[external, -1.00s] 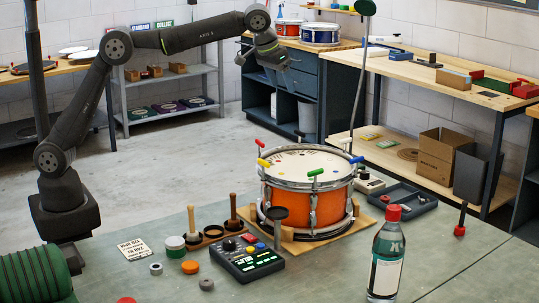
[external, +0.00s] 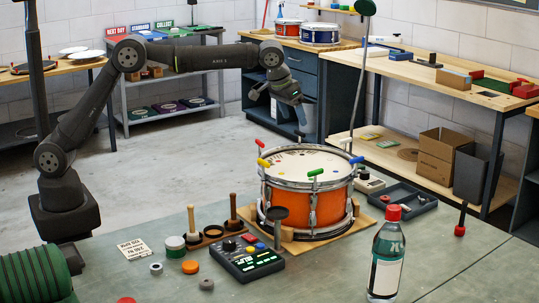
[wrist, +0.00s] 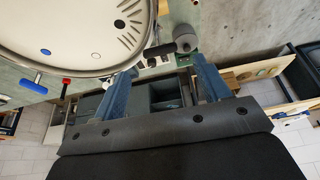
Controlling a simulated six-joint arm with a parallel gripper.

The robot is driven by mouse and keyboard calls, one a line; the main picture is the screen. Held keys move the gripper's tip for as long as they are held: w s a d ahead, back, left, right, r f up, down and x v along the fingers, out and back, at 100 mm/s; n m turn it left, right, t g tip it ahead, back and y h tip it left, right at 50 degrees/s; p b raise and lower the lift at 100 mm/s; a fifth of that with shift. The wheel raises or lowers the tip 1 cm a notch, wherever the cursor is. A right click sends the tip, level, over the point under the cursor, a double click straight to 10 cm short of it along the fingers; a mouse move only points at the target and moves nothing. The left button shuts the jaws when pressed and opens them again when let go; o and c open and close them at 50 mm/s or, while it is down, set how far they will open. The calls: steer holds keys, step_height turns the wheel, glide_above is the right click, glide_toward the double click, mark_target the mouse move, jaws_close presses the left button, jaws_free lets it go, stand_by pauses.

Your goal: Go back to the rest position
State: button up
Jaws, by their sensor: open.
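My gripper (external: 297,99) hangs in the air in the external view, above and behind the orange drum (external: 310,206), well apart from it. In the wrist view my gripper (wrist: 160,75) shows two blue fingers spread apart with nothing between them. The drum's white head (wrist: 75,30) fills the upper left of the wrist view. The drum sits on a wooden base on the bench, with coloured keys around its rim. My arm reaches out to the right from its base at the left.
A control box (external: 246,258), a bottle (external: 386,262) and two wooden-handled tools stand on the bench (external: 450,275). A tall lamp pole (external: 359,85) rises right of my gripper. Shelves and side benches line the walls.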

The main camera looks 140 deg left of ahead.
mark_target(299, 132)
steer(key=x, duration=0.6)
steer(key=shift+r, duration=0.1)
steer(key=v, duration=1.7)
steer(key=x, duration=1.7)
steer(key=m+t, duration=0.2)
steer(key=m, duration=0.3)
steer(key=shift+s+m, duration=0.15)
steer(key=shift+m, duration=0.25)
steer(key=shift+r+m+t+h, duration=0.15)
steer(key=shift+m+t+h, duration=0.15)
steer(key=v, duration=1.4)
steer(key=shift+r, duration=0.35)
steer(key=shift+f, duration=0.1)
